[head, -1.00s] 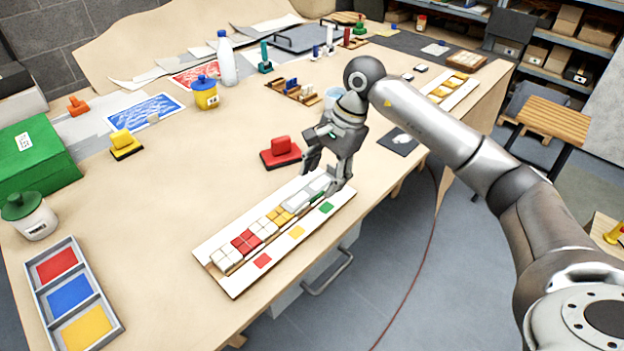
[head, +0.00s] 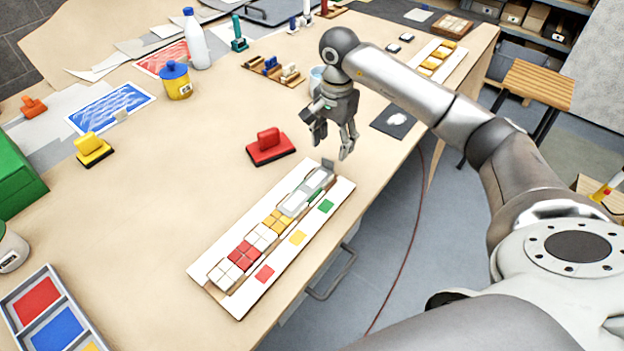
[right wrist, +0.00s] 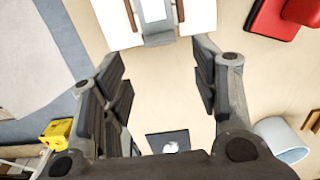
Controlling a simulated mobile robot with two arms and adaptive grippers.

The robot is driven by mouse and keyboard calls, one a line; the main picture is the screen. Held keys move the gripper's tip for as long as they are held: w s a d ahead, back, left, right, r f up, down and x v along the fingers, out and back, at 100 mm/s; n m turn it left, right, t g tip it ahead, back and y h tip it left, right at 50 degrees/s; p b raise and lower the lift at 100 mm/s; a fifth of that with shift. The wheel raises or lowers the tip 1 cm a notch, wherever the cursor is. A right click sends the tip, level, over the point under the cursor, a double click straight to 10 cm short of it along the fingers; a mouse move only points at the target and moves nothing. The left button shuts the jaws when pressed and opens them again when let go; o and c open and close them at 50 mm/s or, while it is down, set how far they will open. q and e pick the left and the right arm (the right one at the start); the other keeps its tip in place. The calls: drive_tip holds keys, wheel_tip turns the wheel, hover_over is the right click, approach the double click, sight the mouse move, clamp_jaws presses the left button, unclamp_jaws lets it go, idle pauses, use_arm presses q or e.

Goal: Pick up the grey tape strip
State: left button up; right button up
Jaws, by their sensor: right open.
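The grey tape strip (head: 309,190) lies along the far end of the white mosaic panel (head: 213,264), over some tiles. Its far end tab stands up (head: 328,165). In the right wrist view the strip (right wrist: 157,38) shows at the top centre, beyond the fingertips. My right gripper (head: 331,146) is open and empty, just past the panel's far end and apart from the strip. Its spread fingers (right wrist: 160,75) have bare table between them in the right wrist view. My left gripper is not in view.
A red-handled block (head: 270,147) stands left of the panel, and a pale cup (head: 316,78) stands behind the gripper. A dark square mat (head: 393,122) lies to the right, near the table edge.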

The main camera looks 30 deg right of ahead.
drive_tip(key=f+p, duration=0.1)
drive_tip(key=f, duration=0.1)
drive_tip(key=a+f+p, duration=0.1)
drive_tip(key=f, duration=0.1)
drive_tip(key=shift+s, duration=0.2)
drive_tip(key=shift+f, duration=0.4)
drive_tip(key=shift+w+f, duration=0.1)
drive_tip(key=shift+f, duration=0.1)
drive_tip(key=c, duration=0.5)
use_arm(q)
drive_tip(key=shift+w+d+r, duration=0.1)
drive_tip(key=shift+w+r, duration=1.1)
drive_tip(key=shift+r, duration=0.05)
use_arm(e)
drive_tip(key=c, duration=0.3)
